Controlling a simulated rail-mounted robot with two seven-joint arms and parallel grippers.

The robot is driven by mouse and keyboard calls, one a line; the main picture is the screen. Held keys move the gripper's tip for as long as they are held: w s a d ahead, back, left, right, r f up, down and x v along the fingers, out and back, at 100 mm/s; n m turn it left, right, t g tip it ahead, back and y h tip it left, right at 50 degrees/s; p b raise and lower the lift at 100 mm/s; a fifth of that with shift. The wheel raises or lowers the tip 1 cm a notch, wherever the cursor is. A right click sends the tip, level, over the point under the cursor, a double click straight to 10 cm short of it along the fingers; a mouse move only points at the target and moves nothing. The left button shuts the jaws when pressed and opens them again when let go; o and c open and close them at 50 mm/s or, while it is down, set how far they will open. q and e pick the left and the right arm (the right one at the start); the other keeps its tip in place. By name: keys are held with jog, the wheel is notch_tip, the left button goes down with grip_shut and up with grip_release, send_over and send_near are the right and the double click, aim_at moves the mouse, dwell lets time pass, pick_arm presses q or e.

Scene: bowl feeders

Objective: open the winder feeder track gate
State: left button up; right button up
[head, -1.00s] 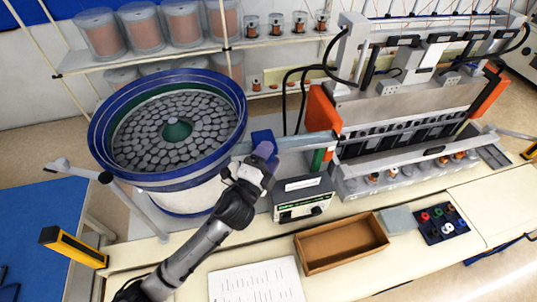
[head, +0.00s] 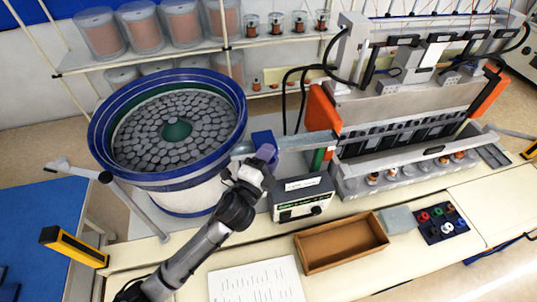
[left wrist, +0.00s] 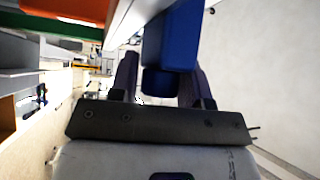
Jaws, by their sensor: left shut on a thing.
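The blue gate block (head: 262,137) sits on the grey feeder track (head: 295,143), between the bowl feeder (head: 168,184) and the winder (head: 405,110). My left gripper (head: 266,153) is at the block's near side. In the left wrist view, the blue block (left wrist: 168,35) lies between the two dark fingers of my left gripper (left wrist: 160,78), which is shut on its smaller blue lower part. The fingers partly cover the block in the head view. My right gripper is not in view.
A control box (head: 302,198) stands close to the right of my left gripper. A brown open tray (head: 342,243), a printed sheet (head: 254,282) and a dark parts board (head: 441,223) lie along the front of the table. Shelves with copper spools (head: 140,27) stand behind.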

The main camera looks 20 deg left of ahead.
pick_arm(q)
jog(key=s+d, duration=0.2)
jog(key=shift+s, duration=0.35)
jog(key=o, duration=1.1)
jog(key=shift+s, duration=0.1)
jog(key=b+v, duration=0.3)
jog(key=v, duration=1)
jog(key=shift+s, duration=0.35)
jog(key=shift+a, duration=0.1)
